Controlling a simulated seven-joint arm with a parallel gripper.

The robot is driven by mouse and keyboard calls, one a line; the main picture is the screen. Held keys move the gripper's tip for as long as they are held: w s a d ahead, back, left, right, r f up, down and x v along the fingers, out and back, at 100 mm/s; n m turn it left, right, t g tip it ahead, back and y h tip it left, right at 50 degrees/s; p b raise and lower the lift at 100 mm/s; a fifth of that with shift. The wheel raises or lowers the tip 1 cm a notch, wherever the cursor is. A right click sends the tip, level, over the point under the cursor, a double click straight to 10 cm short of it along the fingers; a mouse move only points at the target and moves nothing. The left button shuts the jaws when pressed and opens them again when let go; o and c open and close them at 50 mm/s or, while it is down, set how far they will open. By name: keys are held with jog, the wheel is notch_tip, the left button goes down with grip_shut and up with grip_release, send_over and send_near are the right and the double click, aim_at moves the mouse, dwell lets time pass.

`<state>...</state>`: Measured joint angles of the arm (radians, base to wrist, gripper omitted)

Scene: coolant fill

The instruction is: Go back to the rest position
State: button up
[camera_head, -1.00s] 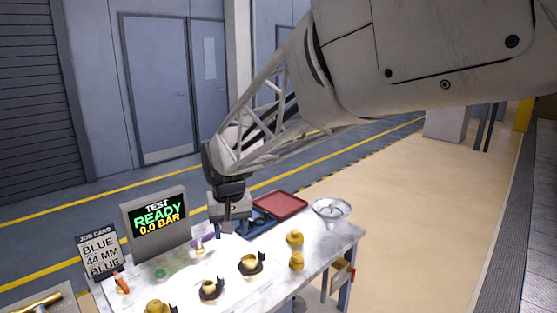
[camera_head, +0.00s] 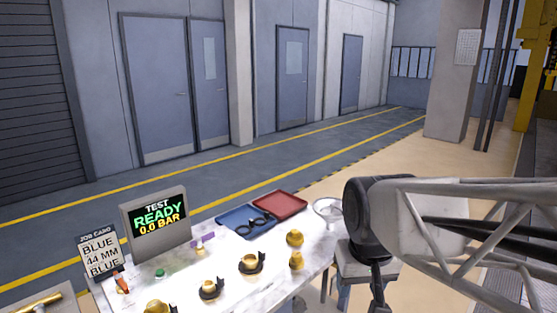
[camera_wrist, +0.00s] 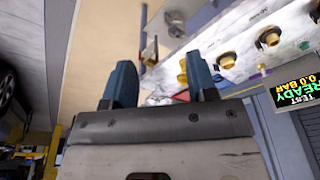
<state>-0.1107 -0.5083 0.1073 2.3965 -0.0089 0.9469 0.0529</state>
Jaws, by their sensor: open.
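My gripper (camera_wrist: 160,85) is open and empty in the wrist view, its two blue-grey fingers apart. In the head view my gripper (camera_head: 378,288) hangs off the right side of the workbench (camera_head: 225,280), pointing down, clear of the parts on it. Its fingertips are hard to make out there. The blue tray (camera_head: 231,225) at the back of the bench holds dark ring-like parts (camera_head: 256,223). The red tray (camera_head: 280,204) beside it looks empty.
The test display (camera_head: 158,219) reads READY, 0.0 BAR. The job card (camera_head: 101,256) reads BLUE, 44 MM, BLUE. Several brass fittings (camera_head: 249,262) stand on the bench. A round pale dish (camera_head: 327,208) sits at its right back corner. The floor behind is open.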

jog(key=s+d+f+m, duration=0.1)
jog(key=s+d+f, duration=0.1)
jog(key=s+d, duration=0.2)
jog(key=s, duration=0.3)
jog(key=shift+s+d+f, duration=0.2)
jog(key=shift+s, duration=0.05)
dwell(1.9)
jog(key=w+a+r+n+g, duration=0.1)
jog(key=w+a+r+n, duration=0.15)
jog(key=w+a, duration=2.15)
jog(key=n+g, duration=0.1)
jog(key=n, duration=0.3)
send_over(118, 276)
jog(key=f, duration=1.4)
jog(key=shift+w+d, duration=0.1)
jog(key=shift+d, duration=0.2)
jog(key=shift+a+f, duration=0.15)
jog(key=shift+a, duration=0.2)
